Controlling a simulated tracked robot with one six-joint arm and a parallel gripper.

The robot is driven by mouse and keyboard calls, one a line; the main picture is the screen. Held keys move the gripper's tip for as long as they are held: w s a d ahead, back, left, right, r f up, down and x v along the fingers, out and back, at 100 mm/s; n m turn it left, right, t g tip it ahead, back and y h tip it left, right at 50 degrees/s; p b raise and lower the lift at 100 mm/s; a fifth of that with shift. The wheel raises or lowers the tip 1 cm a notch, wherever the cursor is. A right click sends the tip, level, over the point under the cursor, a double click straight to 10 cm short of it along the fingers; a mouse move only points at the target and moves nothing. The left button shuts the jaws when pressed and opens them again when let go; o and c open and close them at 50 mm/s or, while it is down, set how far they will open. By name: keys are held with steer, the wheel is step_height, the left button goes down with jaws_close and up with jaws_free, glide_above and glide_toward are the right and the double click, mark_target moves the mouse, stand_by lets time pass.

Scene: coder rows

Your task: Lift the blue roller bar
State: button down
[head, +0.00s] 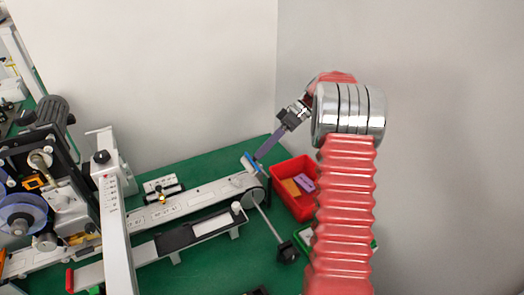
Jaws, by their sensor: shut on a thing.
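The blue roller bar (249,163) is a small blue and whitish piece near the far right end of the grey conveyor. My gripper (257,158) reaches down to it from the upper right, with long purple-grey fingers. The fingers are shut on the bar at their tips. The bar is tilted in the picture. Part of it is hidden by the fingertips, and I cannot tell whether it touches the conveyor end below it.
A red bin (294,213) with orange and purple pieces stands right of the conveyor (205,194). A metal rod with a black end (287,252) slants in front. The coder machine (50,185) fills the left.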

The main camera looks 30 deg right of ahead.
steer(key=shift+d+f, duration=0.1)
steer(key=shift+d, duration=0.05)
steer(key=c, duration=1.6)
jaws_free()
step_height(320, 180, up, 10)
